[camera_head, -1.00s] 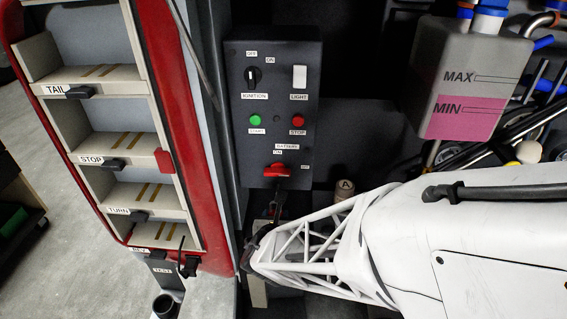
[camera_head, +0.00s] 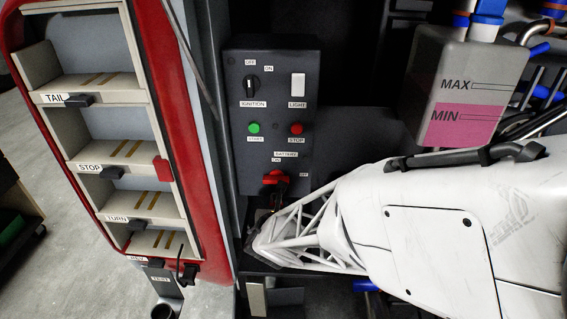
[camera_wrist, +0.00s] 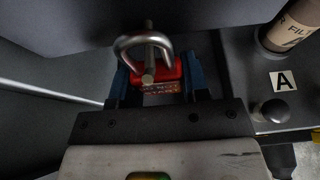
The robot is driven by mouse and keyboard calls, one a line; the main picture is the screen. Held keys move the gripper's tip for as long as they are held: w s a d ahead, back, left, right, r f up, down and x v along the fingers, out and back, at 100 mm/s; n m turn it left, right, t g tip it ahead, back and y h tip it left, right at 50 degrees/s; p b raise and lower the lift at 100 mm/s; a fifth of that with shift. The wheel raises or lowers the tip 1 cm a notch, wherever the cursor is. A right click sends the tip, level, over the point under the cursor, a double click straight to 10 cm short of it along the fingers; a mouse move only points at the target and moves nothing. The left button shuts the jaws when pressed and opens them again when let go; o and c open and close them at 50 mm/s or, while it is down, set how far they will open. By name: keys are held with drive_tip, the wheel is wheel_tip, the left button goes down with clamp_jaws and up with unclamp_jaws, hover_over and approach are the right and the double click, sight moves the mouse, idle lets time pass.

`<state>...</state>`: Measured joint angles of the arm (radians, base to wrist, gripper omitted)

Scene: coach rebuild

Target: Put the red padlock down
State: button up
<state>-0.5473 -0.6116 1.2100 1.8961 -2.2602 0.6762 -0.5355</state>
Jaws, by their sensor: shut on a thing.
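The red padlock (camera_wrist: 172,72) is between the two blue fingers of my gripper (camera_wrist: 160,85) in the wrist view, with white lettering on its body. Its silver shackle (camera_wrist: 128,41) points away from the palm. A thin grey rod shows at the shackle; I cannot tell whether it passes through it or only lies in line with it. In the head view my gripper (camera_head: 268,203) is just below the red battery switch (camera_head: 275,178) on the dark control panel (camera_head: 270,105). I cannot make out the padlock apart from the switch and gripper there.
A cylinder (camera_wrist: 290,25), a plate marked A (camera_wrist: 283,81) and a dark round knob (camera_wrist: 274,110) stand right of my gripper. The red-framed lamp rack (camera_head: 185,150) is left of the panel, and the fluid tank (camera_head: 465,100) is at upper right.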

drive_tip(key=shift+w+f, duration=0.15)
drive_tip(key=shift+w, duration=0.35)
drive_tip(key=shift+s+f, duration=0.1)
drive_tip(key=shift+f, duration=0.35)
drive_tip(key=shift+f, duration=0.15)
drive_tip(key=o, duration=1)
drive_tip(key=shift+c, duration=0.2)
drive_tip(key=v, duration=0.7)
drive_tip(key=shift+s, duration=0.35)
